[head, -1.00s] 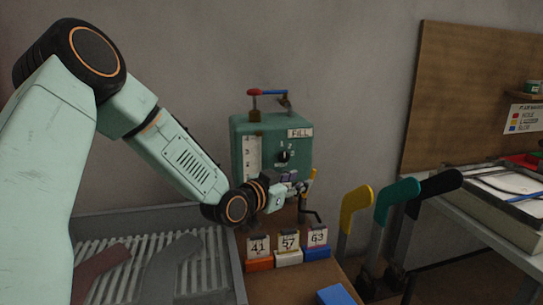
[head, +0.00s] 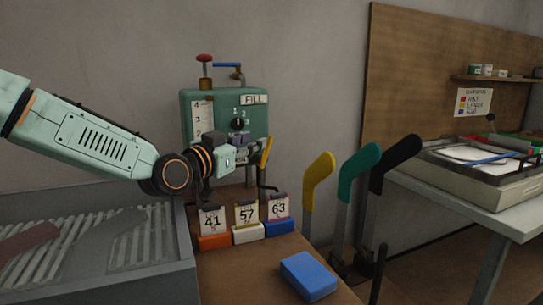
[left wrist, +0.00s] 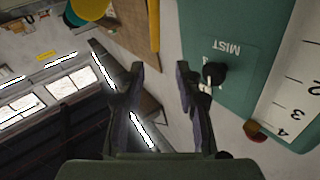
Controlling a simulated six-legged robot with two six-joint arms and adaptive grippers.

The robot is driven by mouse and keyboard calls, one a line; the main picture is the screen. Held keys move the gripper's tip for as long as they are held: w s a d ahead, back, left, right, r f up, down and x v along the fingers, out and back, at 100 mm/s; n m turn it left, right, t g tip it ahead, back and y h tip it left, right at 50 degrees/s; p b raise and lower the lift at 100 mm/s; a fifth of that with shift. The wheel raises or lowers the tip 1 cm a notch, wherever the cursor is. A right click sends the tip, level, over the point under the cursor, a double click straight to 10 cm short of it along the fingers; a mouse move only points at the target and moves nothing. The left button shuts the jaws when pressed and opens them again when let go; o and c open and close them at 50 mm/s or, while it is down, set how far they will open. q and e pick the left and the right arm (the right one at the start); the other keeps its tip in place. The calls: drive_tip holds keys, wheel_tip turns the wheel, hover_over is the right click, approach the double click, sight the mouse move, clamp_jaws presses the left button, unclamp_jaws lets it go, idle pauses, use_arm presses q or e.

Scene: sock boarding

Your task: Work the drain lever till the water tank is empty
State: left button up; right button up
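The green water tank (head: 192,101) stands against the wall, with a FILL label (head: 254,99), a black knob (head: 238,124) and a white numbered scale (head: 201,107). A yellow lever (head: 267,150) sits at its right side; I cannot tell if this is the drain lever. My left gripper (head: 250,152) is in front of the tank's lower part, close to the yellow lever. In the left wrist view the left gripper (left wrist: 160,78) is open with nothing between its fingers. The tank face (left wrist: 230,35) shows there upside down, marked MIST. My right gripper is not in view.
Number cards (head: 247,213) on coloured blocks stand below the tank. A blue block (head: 309,276) lies on the brown table. A grey ribbed tray (head: 95,255) is at left.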

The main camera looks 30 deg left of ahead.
sight(269, 139)
use_arm(q)
drive_tip(key=w, duration=0.2)
drive_tip(key=w+d+b, duration=0.1)
drive_tip(key=w, duration=0.1)
drive_tip(key=w+f+b, duration=0.1)
drive_tip(key=w, duration=0.1)
drive_tip(key=shift+w+d, duration=0.2)
drive_tip(key=shift+w, duration=0.15)
drive_tip(key=shift+w+d+r, duration=0.1)
drive_tip(key=shift+w, duration=0.45)
drive_tip(key=shift+c, duration=0.2)
clamp_jaws()
